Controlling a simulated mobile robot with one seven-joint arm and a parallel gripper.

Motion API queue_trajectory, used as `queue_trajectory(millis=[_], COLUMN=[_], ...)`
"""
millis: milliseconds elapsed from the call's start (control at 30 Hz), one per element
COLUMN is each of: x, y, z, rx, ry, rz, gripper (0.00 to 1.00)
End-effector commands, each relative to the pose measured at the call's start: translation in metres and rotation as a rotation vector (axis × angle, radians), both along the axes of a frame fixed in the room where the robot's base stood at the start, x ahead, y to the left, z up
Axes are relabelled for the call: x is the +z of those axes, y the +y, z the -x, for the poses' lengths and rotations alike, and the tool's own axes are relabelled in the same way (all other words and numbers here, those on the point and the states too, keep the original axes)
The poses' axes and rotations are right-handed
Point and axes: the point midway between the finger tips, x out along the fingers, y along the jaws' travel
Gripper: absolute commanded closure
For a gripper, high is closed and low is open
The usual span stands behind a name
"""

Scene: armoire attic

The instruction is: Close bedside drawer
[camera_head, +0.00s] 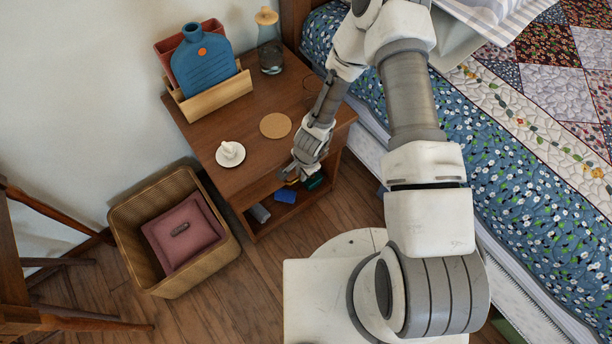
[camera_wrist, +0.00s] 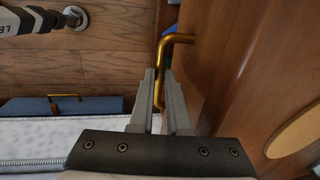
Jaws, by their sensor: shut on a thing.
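The bedside table (camera_head: 202,130) is brown wood and stands against the wall beside the bed. My gripper (camera_head: 290,174) is at its front, just below the edge of the top. In the wrist view my gripper (camera_wrist: 164,80) is shut on a bent brass handle (camera_wrist: 181,38), with the fingers on either side of the bar. The handle sits beside a brown wooden face (camera_wrist: 215,60). In the head view my gripper and arm hide the handle and part of the table's front. I cannot tell how far the drawer stands out.
A blue bottle-shaped item (camera_head: 203,70) in a wooden holder, a glass carafe (camera_head: 270,52), a white candle dish (camera_head: 230,154) and a round coaster (camera_head: 275,125) are on top. Blue and grey items lie below. A wicker basket (camera_head: 125,238) stands left; the bed (camera_head: 480,150) is right.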

Motion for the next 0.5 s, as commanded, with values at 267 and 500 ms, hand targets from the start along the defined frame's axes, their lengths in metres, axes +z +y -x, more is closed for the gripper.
queue_trajectory(millis=[267,500], x=[0.0008,0.0009], y=[0.0028,0.0028], z=[-0.006,-0.0054], rx=[0.001,0.001], ry=[-0.012,-0.011], rz=[-0.003,-0.004], gripper=[0.83,0.55])
